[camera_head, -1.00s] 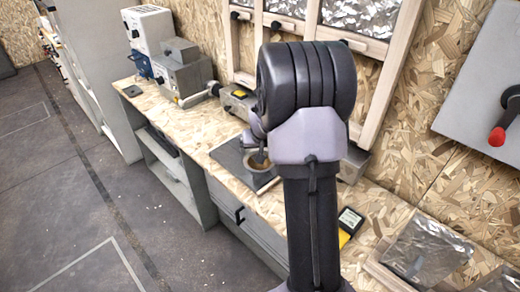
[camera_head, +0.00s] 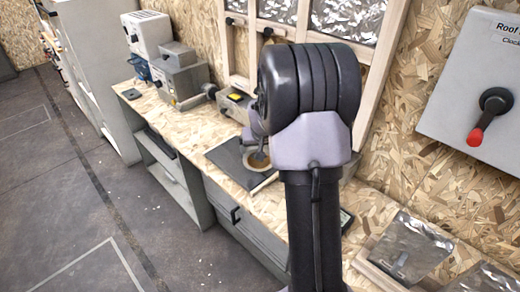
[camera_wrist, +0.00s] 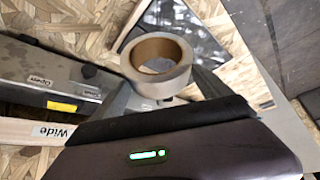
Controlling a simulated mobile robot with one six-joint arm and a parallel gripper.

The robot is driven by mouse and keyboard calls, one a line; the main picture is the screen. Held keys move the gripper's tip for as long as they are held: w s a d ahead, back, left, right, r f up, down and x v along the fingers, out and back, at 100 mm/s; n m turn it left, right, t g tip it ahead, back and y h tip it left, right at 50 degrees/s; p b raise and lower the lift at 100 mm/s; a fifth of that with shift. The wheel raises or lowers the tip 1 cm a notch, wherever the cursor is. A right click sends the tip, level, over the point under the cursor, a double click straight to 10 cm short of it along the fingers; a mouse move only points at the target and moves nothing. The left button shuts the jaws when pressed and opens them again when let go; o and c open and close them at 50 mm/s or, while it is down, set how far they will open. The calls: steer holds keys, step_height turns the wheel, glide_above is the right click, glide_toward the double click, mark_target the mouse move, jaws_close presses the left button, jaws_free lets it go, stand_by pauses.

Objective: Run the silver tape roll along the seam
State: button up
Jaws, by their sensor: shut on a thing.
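The silver tape roll (camera_wrist: 160,84) has a brown cardboard core and shows between the fingertips of my gripper (camera_wrist: 162,92) in the wrist view. My gripper is shut on the roll. In the head view the roll (camera_head: 260,165) shows low in front of the workbench or over it, beside my arm. A dark flat board (camera_head: 228,154) lies on the bench behind it. I cannot tell whether the roll touches anything below. Foil sheets sit in wooden frames on the wall, and a framed foil panel (camera_head: 412,248) lies at right. I cannot make out which line is the seam.
The chipboard workbench (camera_head: 170,117) runs along the wall. Grey machines (camera_head: 183,78) stand at its far end. A grey box with a red-tipped handle (camera_head: 478,133) is on the right wall. My arm hides part of the bench. The floor (camera_head: 60,190) at left is clear.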

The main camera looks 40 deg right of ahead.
steer(key=shift+r+p, duration=1.5)
steer(key=shift+r, duration=0.9)
